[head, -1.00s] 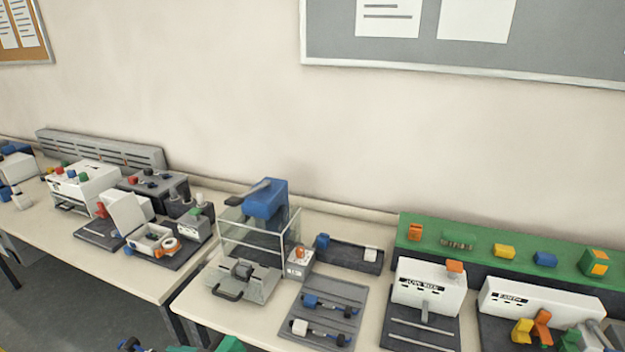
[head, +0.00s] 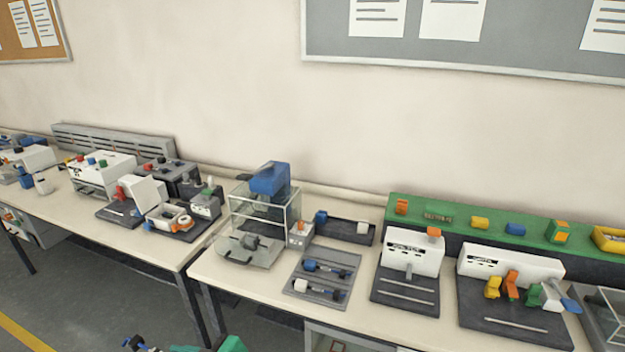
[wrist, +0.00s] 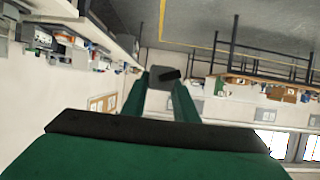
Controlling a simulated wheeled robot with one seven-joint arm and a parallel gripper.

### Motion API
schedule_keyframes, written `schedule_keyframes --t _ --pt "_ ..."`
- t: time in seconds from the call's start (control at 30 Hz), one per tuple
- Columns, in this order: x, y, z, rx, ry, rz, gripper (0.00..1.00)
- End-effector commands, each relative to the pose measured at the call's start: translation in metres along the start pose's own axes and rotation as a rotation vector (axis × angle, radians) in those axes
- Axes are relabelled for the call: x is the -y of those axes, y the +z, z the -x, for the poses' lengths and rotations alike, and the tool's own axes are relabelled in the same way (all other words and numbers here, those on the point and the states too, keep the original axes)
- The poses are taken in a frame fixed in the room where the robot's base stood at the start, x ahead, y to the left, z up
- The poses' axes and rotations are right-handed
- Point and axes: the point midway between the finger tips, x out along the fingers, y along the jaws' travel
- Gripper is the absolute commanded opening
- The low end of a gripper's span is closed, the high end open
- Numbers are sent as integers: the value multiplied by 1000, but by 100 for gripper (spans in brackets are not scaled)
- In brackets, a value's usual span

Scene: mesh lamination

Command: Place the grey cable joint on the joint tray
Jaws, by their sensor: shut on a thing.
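My gripper (wrist: 159,84) has green fingers and is shut on a grey piece, which I take to be the grey cable joint (wrist: 155,73); a black part crosses it in the wrist view. In the head view, a dark and blue end of the held piece (head: 137,343) shows at the bottom edge, beside green parts of my gripper. The grey joint tray (head: 335,262) lies on the table, beyond and right of my gripper. It holds a blue-ended joint (head: 311,266) and a white-ended joint (head: 303,286). My gripper is well apart from the tray.
A clear-walled press with a blue head (head: 270,180) stands behind the tray, with a dark bin (head: 345,229) beside it. White-backed fixtures (head: 413,250) stand to the right. A second table (head: 110,232) is at left. Open floor lies in front.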

Motion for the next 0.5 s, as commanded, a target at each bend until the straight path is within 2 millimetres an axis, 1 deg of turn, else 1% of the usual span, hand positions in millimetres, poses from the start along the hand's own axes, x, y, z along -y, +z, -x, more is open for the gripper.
schedule_keyframes --t 0.03,0.17,0.37,0.47,0.5 --pt "-8 6 0 2 22 -13 0" --pt "-29 18 1 1 84 -37 0" --pt "-67 46 4 2 199 -86 0" --pt "-90 67 9 3 273 -117 0" --pt "-101 78 12 4 309 -134 0"
